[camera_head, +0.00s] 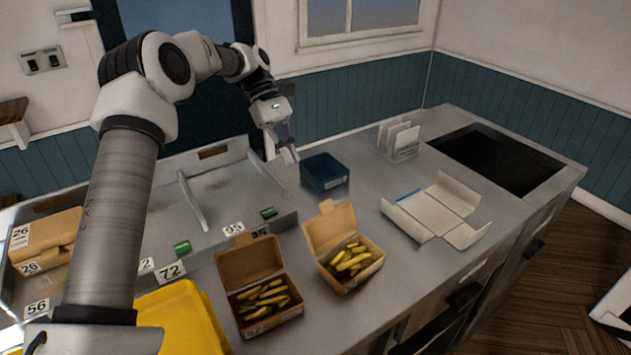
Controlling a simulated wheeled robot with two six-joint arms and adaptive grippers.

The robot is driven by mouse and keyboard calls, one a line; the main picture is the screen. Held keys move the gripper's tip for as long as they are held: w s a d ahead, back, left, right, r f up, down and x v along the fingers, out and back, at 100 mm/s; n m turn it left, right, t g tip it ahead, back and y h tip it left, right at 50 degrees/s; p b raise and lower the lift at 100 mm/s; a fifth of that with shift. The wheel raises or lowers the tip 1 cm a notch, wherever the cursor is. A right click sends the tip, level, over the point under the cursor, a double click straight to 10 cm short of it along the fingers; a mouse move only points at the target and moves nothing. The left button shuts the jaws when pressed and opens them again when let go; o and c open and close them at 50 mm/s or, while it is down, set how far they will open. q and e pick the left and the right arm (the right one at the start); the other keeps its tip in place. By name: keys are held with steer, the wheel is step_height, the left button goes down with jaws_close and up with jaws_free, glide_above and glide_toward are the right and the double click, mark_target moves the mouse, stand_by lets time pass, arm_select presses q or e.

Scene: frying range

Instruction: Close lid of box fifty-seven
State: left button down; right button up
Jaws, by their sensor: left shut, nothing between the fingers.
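Two brown cardboard boxes filled with yellow fries stand on the steel counter with their lids up. The nearer open box (290,315) has a small number label (254,331) at its front, too small to read surely; it may be fifty-seven. Its lid (249,262) stands up at the back. The second open box (373,265) is to its right and a little farther back, its lid (331,228) also raised; I see no readable number on it. My left gripper (289,153) is shut and empty, above the back of the counter, well behind both boxes. My right gripper is out of view.
An unfolded carton (436,212) lies to the right, near a dark recessed fryer area (497,158). A yellow tray (178,312) is front left. A closed box labelled 26 (52,236) stands at far left.

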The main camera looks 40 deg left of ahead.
mark_target(325, 212)
arm_select(q)
steer(key=s+d+f+p, duration=0.1)
steer(key=d, duration=0.2)
steer(key=s+d+f, duration=0.1)
steer(key=d+f, duration=0.1)
steer(key=d, duration=0.1)
steer(key=s+d+f+p, duration=0.1)
steer(key=d, duration=0.2)
steer(key=shift+f+p, duration=0.25)
steer(key=shift+p, duration=0.05)
steer(key=shift+w+r+y+p, duration=0.1)
steer(key=shift+r+y+p, duration=0.05)
steer(key=shift+y+p, duration=0.2)
steer(key=shift+d+y, duration=0.2)
steer(key=shift+y, duration=0.05)
steer(key=shift+r+t+y+p, duration=0.1)
steer(key=shift+t+y+p, duration=0.2)
steer(key=shift+p, duration=0.1)
